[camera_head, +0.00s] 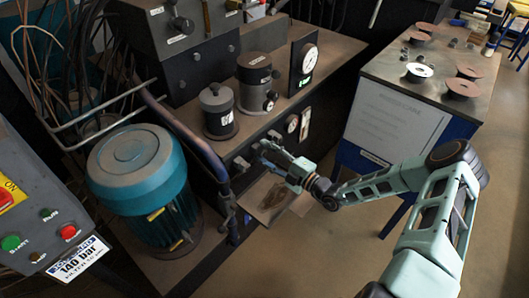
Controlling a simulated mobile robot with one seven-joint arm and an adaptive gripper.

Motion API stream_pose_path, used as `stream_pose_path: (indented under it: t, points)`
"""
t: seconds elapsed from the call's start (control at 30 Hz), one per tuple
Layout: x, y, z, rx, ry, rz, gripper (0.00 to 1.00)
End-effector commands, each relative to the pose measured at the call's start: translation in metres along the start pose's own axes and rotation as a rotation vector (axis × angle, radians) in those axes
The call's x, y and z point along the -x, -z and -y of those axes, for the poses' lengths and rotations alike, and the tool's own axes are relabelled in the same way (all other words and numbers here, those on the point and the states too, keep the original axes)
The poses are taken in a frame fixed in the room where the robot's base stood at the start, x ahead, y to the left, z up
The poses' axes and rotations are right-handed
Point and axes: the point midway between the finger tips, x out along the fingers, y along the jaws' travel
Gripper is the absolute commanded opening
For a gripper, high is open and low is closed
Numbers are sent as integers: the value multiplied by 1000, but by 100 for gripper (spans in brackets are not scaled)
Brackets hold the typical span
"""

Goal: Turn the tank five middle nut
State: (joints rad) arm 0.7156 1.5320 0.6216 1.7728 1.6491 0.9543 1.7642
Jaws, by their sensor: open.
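My gripper (262,153) reaches in from the right and is at the front face of the dark machine bench (190,130). Its fingers are open and small in the picture, close to several grey fittings on that face. One fitting (241,164) shows just left of the fingers. I cannot tell which fitting is the tank five middle nut, nor whether the fingers touch or surround one. Two dark cylindrical tanks, a front one (216,113) and a rear one (254,84), stand on the bench top above; their labels are too small to read.
A control box (40,210) with buttons is at far left. A gauge (308,58) stands on the bench. A table (440,65) with discs is at right. Floor is open below my arm.

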Motion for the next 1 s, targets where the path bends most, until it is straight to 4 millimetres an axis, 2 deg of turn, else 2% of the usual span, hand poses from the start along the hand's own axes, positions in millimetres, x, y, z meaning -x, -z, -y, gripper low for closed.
stream_pose_path:
  t: [0.3, 0.5, 0.7, 1.0]
  points:
    - [63, -2, 0, 1, 1, 4, 41]
    - [98, -1, 0, 0, 1, 2, 41]
    - [113, 0, 0, -1, 0, 0, 41]
    - [114, 0, 0, -1, 0, 0, 41]
